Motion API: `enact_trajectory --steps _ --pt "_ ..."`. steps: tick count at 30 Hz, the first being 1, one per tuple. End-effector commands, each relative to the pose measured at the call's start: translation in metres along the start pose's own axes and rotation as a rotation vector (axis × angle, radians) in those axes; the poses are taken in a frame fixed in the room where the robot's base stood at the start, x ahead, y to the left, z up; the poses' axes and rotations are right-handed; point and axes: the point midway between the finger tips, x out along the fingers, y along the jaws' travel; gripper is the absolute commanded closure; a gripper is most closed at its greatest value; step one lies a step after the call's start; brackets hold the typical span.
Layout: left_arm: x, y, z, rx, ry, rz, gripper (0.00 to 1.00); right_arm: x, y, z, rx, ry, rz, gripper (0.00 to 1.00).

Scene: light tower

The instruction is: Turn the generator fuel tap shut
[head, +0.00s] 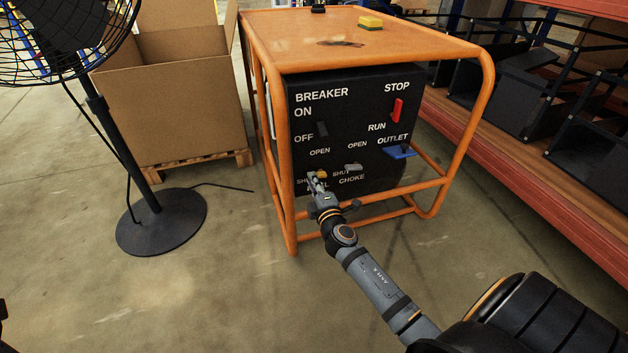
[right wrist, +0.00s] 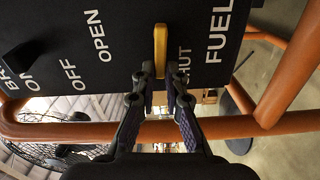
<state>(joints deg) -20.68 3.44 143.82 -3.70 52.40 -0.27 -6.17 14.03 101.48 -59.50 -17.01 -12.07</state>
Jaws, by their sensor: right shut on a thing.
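The fuel tap is a yellow lever (right wrist: 160,45) on the generator's black panel (head: 375,100). In the head view the tap (head: 321,174) shows small at the panel's lower left, partly hidden by my gripper. In the right wrist view it lies between the words OPEN and SHUT, lengthwise along the lettering. My right gripper (right wrist: 160,78) is shut on the near end of the lever. In the head view this gripper (head: 316,183) reaches the panel from the lower right and covers part of the FUEL label. My left gripper is not in view.
An orange tube frame (head: 480,120) surrounds the panel. A grey choke lever (head: 353,167), a blue outlet (head: 399,152) and a red switch (head: 398,110) sit nearby. A black fan (head: 160,222) and cardboard box (head: 180,120) stand left; shelving (head: 560,165) stands right. Front floor is clear.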

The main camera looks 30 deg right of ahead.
Motion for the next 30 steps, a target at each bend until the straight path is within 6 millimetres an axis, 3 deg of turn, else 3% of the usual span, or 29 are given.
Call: enact_trajectory --steps 24,25,30 --pt "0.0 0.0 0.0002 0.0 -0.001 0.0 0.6 -0.0004 -0.0052 0.0 -0.106 0.001 -0.002 1.0" --pt "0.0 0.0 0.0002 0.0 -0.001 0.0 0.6 -0.0003 -0.0052 0.0 -0.106 0.001 -0.002 0.85" --pt "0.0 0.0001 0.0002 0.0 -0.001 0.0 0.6 -0.0002 -0.0048 0.0001 -0.105 0.001 -0.001 0.66"
